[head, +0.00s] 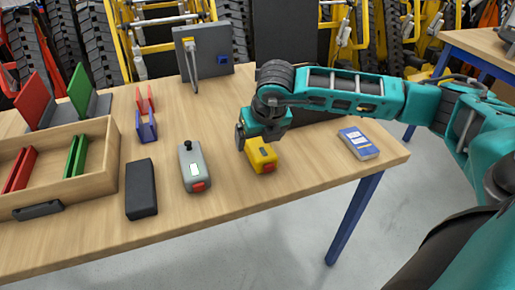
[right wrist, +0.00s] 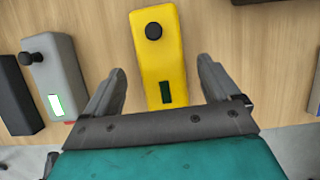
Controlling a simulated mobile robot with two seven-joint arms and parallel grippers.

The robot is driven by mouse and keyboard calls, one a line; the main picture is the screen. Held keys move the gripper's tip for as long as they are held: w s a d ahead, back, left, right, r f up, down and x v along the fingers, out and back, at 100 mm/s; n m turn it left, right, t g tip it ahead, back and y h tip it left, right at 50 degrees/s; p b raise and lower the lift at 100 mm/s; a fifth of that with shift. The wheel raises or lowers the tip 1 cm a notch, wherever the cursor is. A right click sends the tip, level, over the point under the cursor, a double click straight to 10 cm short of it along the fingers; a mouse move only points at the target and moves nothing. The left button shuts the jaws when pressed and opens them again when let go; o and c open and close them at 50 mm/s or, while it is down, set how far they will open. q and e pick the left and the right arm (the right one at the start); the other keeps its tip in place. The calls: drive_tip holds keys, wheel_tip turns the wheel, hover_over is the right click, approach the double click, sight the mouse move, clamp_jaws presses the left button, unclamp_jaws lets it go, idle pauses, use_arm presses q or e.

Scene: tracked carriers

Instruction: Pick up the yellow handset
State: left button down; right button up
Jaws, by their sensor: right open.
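The yellow handset (head: 261,156) lies on the wooden table, under my right gripper (head: 241,136) in the head view. The arm hides part of its far end; a red patch shows at its near end. In the right wrist view the yellow handset (right wrist: 158,55) shows a black knob and a dark screen. My right gripper (right wrist: 160,88) is open there, with one finger on each side of the handset and visible gaps between. It holds nothing. My left gripper is not in view.
A grey handset (head: 192,168) lies left of the yellow one, then a black block (head: 141,190). A wooden tray (head: 100,182) stands at the left. A grey panel (head: 214,68) stands behind. A blue-and-white box (head: 358,144) lies at the right, near the table edge.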

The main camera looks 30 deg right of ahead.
sight(258, 142)
drive_tip(key=x, duration=0.3)
drive_tip(key=shift+w+d+f, duration=0.1)
drive_tip(key=shift+w+f, duration=0.1)
drive_tip(key=shift+f, duration=0.1)
drive_tip(key=c, duration=1.2)
drive_tip(key=shift+r, duration=0.1)
